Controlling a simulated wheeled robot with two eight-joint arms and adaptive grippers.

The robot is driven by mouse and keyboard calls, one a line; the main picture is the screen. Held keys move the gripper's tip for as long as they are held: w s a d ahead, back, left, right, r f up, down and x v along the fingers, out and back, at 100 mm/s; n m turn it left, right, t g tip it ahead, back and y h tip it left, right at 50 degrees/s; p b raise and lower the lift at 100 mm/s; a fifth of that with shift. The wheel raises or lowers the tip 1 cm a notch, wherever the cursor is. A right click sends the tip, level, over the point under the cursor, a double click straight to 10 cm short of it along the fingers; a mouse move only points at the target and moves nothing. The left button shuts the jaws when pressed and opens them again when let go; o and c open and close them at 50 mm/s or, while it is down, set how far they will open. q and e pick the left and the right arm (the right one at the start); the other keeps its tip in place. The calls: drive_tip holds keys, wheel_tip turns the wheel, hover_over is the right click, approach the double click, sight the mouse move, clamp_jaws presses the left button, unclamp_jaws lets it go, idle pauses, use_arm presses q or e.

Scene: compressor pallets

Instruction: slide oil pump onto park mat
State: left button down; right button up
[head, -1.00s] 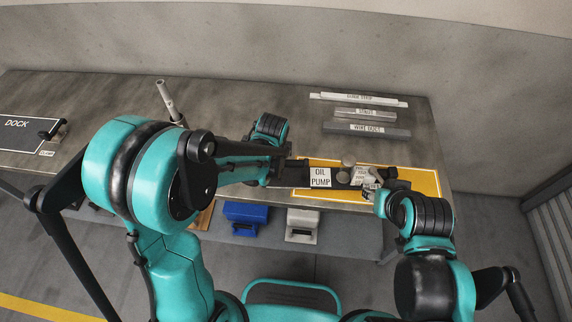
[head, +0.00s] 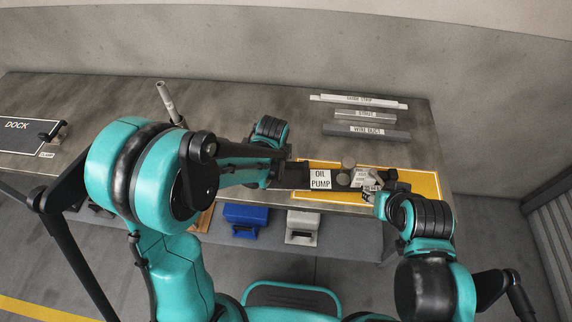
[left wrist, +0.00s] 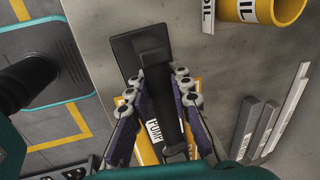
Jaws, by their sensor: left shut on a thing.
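The oil pump (head: 320,180) is a long dark part with a white label. It lies over the yellow-bordered park mat (head: 428,182), and its left end appears to reach past the mat's left edge. My left gripper (head: 285,173) is at that left end. In the left wrist view my left gripper (left wrist: 167,110) has its fingers on both sides of the pump's dark bar (left wrist: 160,90), shut on it. The pump's label there is partly hidden by a finger. My right gripper (head: 378,192) is by the pump's right end; its fingers are unclear.
A wire duct (head: 366,131), a strut (head: 364,116) and another labelled strip (head: 358,100) lie behind the mat. A dock mat (head: 22,140) is at far left. A blue bin (head: 245,215) and a grey bin (head: 303,224) are below the front edge.

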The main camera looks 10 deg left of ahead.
use_arm(q)
drive_tip(key=shift+d, duration=0.1)
drive_tip(key=shift+s+d+f+b, duration=0.1)
drive_tip(key=shift+d+b, duration=0.2)
drive_tip(key=shift+d, duration=3)
drive_tip(key=shift+s+d+f+b, duration=0.1)
drive_tip(key=shift+d+b, duration=0.2)
drive_tip(key=shift+d, duration=3)
drive_tip(key=c, duration=1.6)
unclamp_jaws()
drive_tip(key=o, duration=0.3)
drive_tip(key=shift+w+d, duration=0.1)
drive_tip(key=shift+w, duration=0.15)
drive_tip(key=shift+r, duration=0.15)
drive_tip(key=v, duration=1.2)
